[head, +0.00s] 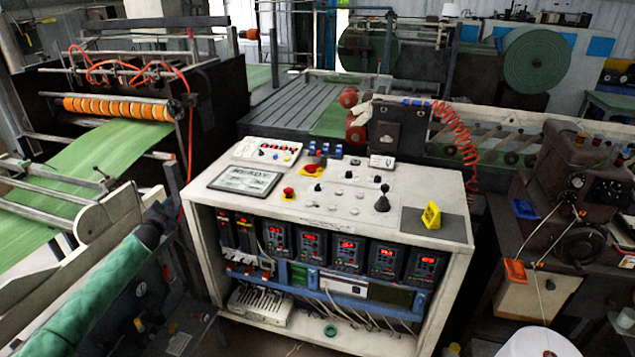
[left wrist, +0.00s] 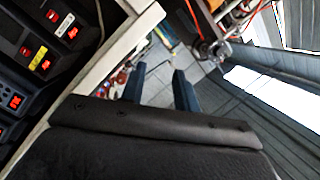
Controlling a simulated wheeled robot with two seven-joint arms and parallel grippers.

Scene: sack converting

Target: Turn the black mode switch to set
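The control console (head: 455,227) stands in the middle of the head view. On its white top is a small black knob (head: 317,187), near the red buttons, which may be the mode switch; its markings are too small to read. A black joystick-like lever (head: 382,200) stands farther right. My left gripper (left wrist: 159,88) shows in the left wrist view, its two dark blue fingers apart with nothing between them. It is off to the side of the console's lit front, away from the top controls. I cannot make it out clearly in the head view. My right gripper is not in view.
The console top also bears a screen reading READY (head: 245,180), a red emergency button (head: 289,193) and a yellow sign (head: 431,215). A green roller (head: 85,290) lies at the lower left. A brown machine (head: 570,180) stands right. A coiled red hose (head: 457,130) hangs behind.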

